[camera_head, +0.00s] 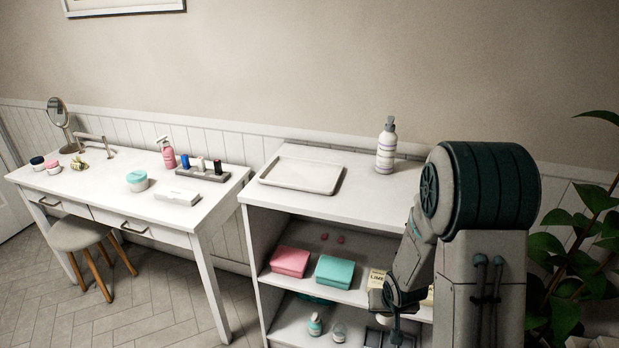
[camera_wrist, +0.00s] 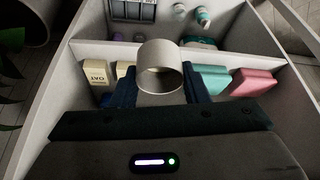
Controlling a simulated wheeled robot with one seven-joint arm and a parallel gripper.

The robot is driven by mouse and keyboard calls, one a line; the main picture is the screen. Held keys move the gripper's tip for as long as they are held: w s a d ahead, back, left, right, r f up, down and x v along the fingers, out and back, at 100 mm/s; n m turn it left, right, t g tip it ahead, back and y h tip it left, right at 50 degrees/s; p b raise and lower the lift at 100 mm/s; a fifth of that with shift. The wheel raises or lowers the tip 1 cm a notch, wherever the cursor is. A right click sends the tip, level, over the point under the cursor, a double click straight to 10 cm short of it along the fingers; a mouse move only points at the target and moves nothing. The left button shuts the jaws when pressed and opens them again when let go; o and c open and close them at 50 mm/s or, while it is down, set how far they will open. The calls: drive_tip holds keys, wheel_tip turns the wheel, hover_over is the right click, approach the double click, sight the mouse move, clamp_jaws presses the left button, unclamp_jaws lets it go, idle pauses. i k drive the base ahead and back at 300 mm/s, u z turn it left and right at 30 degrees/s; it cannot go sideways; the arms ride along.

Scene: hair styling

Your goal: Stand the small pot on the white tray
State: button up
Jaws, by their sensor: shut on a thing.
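The small pot (camera_wrist: 160,56) is a pale grey, round, open-ended cylinder in the wrist view. The dark blue fingers of my gripper (camera_wrist: 160,88) are shut on it from both sides, and its opening faces the wrist camera. In the head view my gripper (camera_head: 394,318) is low at the front of the white shelf unit, below its top; I cannot make out the pot clearly there. The white tray (camera_head: 270,181) lies empty on the left part of the unit's top.
On the shelf unit's top (camera_head: 372,205), a pump bottle (camera_head: 386,148) stands at the back right; the area between it and the tray is clear. Pink (camera_head: 290,261) and teal (camera_head: 334,271) boxes sit on the shelf below. A plant (camera_head: 575,250) stands at right.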

sight(293, 174)
drive_tip(key=z, duration=0.4)
drive_tip(key=k, duration=0.85)
drive_tip(key=u, duration=0.75)
drive_tip(key=i, duration=0.8)
drive_tip(key=z, duration=0.05)
